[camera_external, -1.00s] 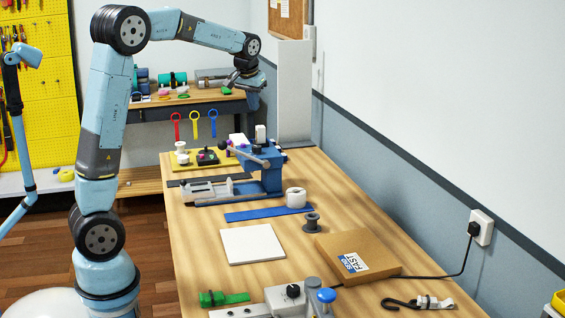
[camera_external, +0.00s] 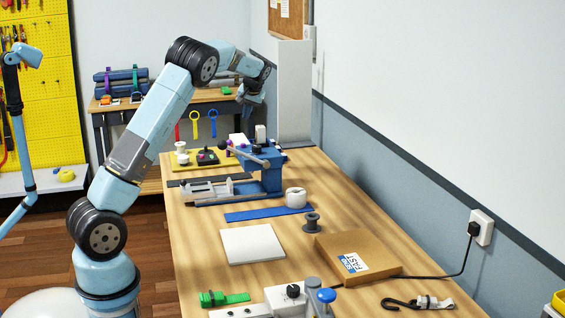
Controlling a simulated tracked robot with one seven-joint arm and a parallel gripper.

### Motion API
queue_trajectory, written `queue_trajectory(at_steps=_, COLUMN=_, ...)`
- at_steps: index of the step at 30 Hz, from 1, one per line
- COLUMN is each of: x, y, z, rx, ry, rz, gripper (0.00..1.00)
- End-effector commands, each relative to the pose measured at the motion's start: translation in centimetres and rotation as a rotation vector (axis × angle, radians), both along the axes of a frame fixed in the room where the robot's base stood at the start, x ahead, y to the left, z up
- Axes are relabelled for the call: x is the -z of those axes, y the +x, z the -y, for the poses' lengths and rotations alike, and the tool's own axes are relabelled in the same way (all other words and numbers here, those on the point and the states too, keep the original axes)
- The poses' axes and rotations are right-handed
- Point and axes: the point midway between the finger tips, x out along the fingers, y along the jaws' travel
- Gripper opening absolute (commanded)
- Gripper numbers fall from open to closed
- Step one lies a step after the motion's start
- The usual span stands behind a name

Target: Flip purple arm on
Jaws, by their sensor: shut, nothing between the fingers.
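A small purple part (camera_external: 222,145) shows at the far end of the workbench, next to a small black device (camera_external: 207,157) on a yellow board. It is too small for me to tell its position or whether it is the purple arm. My gripper (camera_external: 246,114) hangs in the air above and beyond this spot, pointing down. It is shut and empty, and it touches nothing that I can see. Its fingertips are small and hard to make out.
A blue machine (camera_external: 262,168) with a lever stands right of the yellow board. A grey post (camera_external: 295,95) rises at the bench's far right. A white plate (camera_external: 253,244) and cardboard box (camera_external: 358,256) lie nearer.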

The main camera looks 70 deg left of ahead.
Motion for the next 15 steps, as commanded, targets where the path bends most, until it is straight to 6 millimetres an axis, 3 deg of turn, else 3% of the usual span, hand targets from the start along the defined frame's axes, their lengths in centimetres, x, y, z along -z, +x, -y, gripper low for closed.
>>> queue_trajectory(at_steps=15, x=0.57, y=-0.05, z=-0.52, rx=-0.004, ry=0.003, rz=-0.005, gripper=0.0)
